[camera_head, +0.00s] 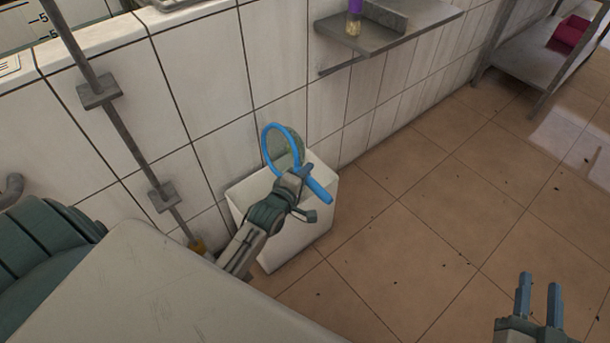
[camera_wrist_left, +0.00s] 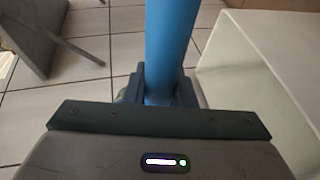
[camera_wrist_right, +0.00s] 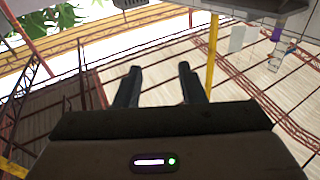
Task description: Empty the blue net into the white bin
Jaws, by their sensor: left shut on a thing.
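The blue net (camera_head: 267,150) has a blue hoop with a greenish mesh bag, seen above the white bin in the head view. My left gripper (camera_head: 304,178) is shut on its blue handle, which also fills the middle of the left wrist view (camera_wrist_left: 170,45). The hoop stands steeply tilted over the bin. The white bin (camera_head: 300,238) stands on the floor against the tiled wall; the arm and net hide much of its opening. I cannot tell what is in the net or bin. My right gripper (camera_head: 540,292) is open and empty at the lower right.
A pale worktop (camera_head: 150,290) fills the lower left, close to my left arm. A wall shelf (camera_head: 385,40) holds a purple-topped container (camera_head: 354,18). A metal rack (camera_head: 530,65) stands at upper right. The tiled floor right of the bin is clear.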

